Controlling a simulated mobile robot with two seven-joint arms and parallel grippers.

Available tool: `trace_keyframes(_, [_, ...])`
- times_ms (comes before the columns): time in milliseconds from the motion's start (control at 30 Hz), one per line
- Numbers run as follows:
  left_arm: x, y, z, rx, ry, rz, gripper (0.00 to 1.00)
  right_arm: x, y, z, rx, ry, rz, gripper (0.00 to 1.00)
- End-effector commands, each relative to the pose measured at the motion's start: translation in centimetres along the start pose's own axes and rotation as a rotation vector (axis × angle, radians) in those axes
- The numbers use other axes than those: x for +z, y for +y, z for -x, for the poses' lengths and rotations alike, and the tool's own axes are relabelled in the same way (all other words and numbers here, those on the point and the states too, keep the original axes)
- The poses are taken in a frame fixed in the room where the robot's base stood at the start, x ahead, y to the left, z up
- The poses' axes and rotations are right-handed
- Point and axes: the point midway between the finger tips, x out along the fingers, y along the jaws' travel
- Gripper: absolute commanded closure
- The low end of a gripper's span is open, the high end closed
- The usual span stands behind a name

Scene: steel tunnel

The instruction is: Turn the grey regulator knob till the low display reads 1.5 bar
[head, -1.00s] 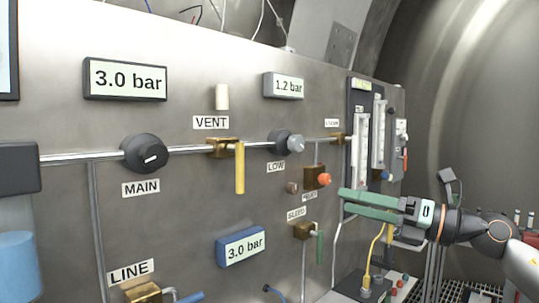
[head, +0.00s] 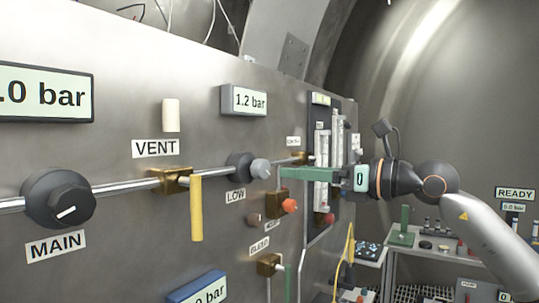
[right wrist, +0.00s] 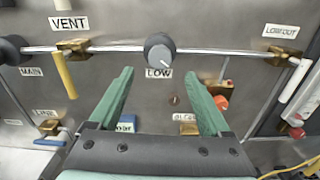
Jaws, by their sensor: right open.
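The grey regulator knob (head: 260,168) sits on the pipe above the LOW label (head: 236,196). The low display (head: 244,100) above it reads 1.2 bar. In the right wrist view the knob (right wrist: 159,50) stands ahead of the fingertips, roughly centred between them, with a white pointer mark. My right gripper (head: 283,173) is open with green fingers, to the right of the knob and apart from it. Its spread fingers also show in the right wrist view (right wrist: 163,78), with nothing between them. My left gripper is not in view.
The yellow VENT lever (head: 196,208) and black MAIN knob (head: 58,198) are left of the grey knob. An orange-red knob (head: 290,206) on a brass valve sits just below my right fingers. Flow tubes (head: 322,165) stand behind the gripper. A cart with small items is at right.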

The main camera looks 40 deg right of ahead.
Motion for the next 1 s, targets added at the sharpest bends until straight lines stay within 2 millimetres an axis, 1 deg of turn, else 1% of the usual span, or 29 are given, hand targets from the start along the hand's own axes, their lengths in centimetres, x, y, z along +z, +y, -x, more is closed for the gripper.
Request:
trace_keyframes(33, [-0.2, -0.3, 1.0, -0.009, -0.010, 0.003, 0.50, 0.7, 0.1, -0.8, 0.005, -0.001, -0.004, 0.19])
trace_keyframes(100, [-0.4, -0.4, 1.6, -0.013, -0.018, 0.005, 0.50, 0.7, 0.1, -1.9, 0.005, -0.003, -0.003, 0.19])
trace_keyframes(200, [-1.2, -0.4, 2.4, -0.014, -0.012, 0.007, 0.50, 0.7, 0.2, -3.4, 0.006, -0.003, -0.004, 0.19])
trace_keyframes(400, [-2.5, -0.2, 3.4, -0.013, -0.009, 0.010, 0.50, 0.4, 0.1, -6.1, 0.004, -0.003, -0.004, 0.19])
trace_keyframes(500, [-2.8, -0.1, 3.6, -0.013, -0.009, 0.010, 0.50, 0.3, 0.1, -6.9, 0.003, -0.003, -0.003, 0.19])
trace_keyframes(667, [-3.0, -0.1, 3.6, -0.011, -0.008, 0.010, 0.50, 0.1, 0.1, -7.5, 0.002, -0.002, -0.002, 0.19])
trace_keyframes(900, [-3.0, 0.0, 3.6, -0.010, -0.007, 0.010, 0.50, 0.0, 0.0, -7.5, 0.001, -0.001, -0.001, 0.19])
trace_keyframes(1000, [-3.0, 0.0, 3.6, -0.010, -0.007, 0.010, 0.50, 0.0, 0.0, -7.5, 0.001, -0.001, -0.001, 0.30])
